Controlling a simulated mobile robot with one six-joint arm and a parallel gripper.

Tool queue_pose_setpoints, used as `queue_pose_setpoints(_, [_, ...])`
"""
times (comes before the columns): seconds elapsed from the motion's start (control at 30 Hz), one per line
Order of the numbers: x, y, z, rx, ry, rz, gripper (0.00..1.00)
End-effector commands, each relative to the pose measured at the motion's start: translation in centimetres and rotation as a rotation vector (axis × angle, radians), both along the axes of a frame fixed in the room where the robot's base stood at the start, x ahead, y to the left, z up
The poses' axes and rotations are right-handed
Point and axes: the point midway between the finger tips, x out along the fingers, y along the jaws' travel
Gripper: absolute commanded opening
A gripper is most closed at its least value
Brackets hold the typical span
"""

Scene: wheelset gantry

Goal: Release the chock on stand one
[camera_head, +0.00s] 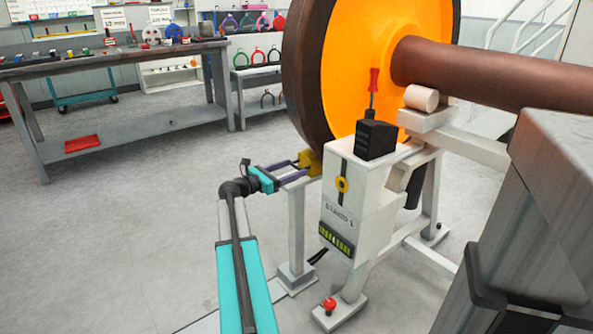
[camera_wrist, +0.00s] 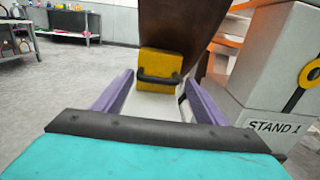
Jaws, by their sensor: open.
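The yellow chock (camera_wrist: 161,64) with a black handle sits against the dark wheel rim on a light support in the wrist view. It also shows in the head view (camera_head: 310,162), low on the wheel's left side. My gripper (camera_wrist: 155,82) is open, with its two purple fingers on either side of the view and the chock ahead between them. In the head view my gripper (camera_head: 290,170) reaches right toward the chock. I cannot tell whether the fingers touch it. Stand one (camera_head: 350,200) is a pale box-like post right of the chock, labelled "STAND 1" in the wrist view (camera_wrist: 272,127).
The big orange wheel (camera_head: 345,70) with a brown axle (camera_head: 490,75) stands above the chock. A black box (camera_head: 376,139) and red-handled tool (camera_head: 373,82) are on the stand top. A workbench (camera_head: 110,62) with tools is at the back left. The floor left of my arm is clear.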

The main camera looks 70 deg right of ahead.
Motion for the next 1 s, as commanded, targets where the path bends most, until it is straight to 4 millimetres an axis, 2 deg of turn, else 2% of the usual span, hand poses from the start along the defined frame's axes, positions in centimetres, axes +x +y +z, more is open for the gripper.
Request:
queue_pose_setpoints(0.2, [-1.1,-1.8,0.0,-0.001,-0.001,-0.001,0.66])
queue_pose_setpoints(0.6, [-1.4,-2.2,0.0,-0.001,-0.001,0.000,0.66])
queue_pose_setpoints(0.67, [-1.4,-2.2,0.0,-0.001,-0.001,0.000,0.57])
queue_pose_setpoints(0.9, [-1.5,-2.1,0.0,-0.001,-0.001,-0.004,0.19])
queue_pose_setpoints(1.0, [-1.6,-2.1,0.0,0.000,-0.001,-0.006,0.19])
